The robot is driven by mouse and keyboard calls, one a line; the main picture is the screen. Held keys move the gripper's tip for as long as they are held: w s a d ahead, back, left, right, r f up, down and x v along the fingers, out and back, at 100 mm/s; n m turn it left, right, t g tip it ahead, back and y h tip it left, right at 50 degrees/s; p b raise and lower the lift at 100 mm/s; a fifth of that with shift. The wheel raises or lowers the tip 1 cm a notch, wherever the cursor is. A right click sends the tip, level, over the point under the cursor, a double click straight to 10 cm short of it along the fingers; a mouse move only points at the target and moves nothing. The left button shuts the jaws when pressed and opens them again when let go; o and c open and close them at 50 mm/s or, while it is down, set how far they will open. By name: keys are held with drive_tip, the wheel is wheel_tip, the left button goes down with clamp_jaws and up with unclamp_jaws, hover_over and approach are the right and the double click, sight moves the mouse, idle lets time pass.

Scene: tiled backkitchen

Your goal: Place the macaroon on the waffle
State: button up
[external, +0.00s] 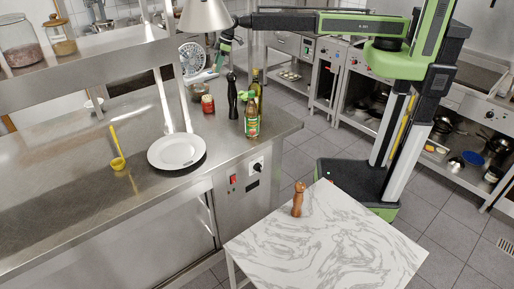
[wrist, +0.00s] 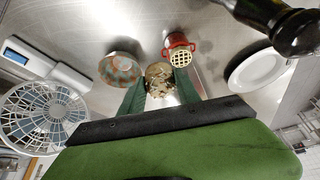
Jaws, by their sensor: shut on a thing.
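My gripper (wrist: 160,82) is shut on the macaroon (wrist: 159,77), a rough, pale brown lump between its two green fingers in the wrist view. The waffle (wrist: 181,59), pale yellow with a grid, sits on a red pot (wrist: 168,51) just beyond and right of the macaroon in that view. The macaroon looks apart from the waffle, but its height is hard to tell. In the external view my gripper (external: 225,45) hangs over the back of the counter, and the red pot (external: 208,104) stands below it. The macaroon cannot be made out there.
A white plate (external: 177,151) is on the counter. A dark pepper mill (external: 232,95) and bottles (external: 252,118) stand right of the pot. A lamp (external: 205,15) hangs close by.

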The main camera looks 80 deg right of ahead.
drive_tip(key=d, duration=0.3)
drive_tip(key=b, duration=0.7)
hover_over(206, 97)
drive_tip(key=s+d, duration=0.1)
wheel_tip(206, 97, down, 7)
drive_tip(key=shift+r, duration=0.1)
drive_tip(key=shift+a, duration=0.25)
wheel_tip(206, 97, down, 4)
drive_tip(key=b, duration=0.4)
drive_tip(key=shift+f, duration=0.2)
drive_tip(key=shift+r, duration=0.25)
drive_tip(key=shift+f, duration=0.2)
drive_tip(key=o, duration=1.3)
